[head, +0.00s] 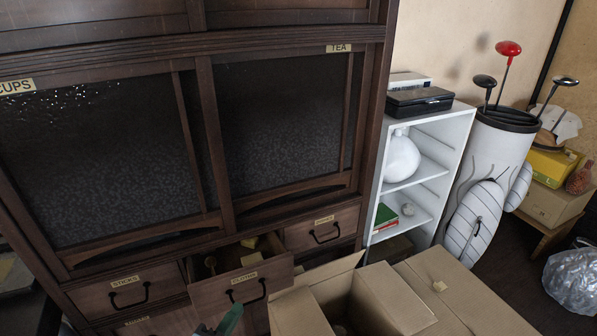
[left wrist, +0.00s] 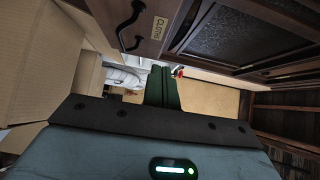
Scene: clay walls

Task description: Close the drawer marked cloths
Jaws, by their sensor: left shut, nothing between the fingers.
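The drawer marked cloths (head: 213,297) is pulled part way out of the dark wooden cabinet, with its label and black handle on the front. A few small things show inside it. In the left wrist view, the label and handle of the cloths drawer front (left wrist: 175,36) show at the top. My left gripper (head: 232,318) is at the bottom edge of the head view, low in front of this drawer, with only its green tip showing. In the left wrist view, the green fingers of the gripper (left wrist: 162,82) are together and empty, apart from the handle. My right gripper is out of view.
An open cardboard box (head: 295,315) stands close to the right of the drawer. The sticks drawer (head: 90,298) to the left and another drawer (head: 345,228) to the right are shut. A white shelf (head: 455,130) and a golf bag (head: 500,150) stand farther right.

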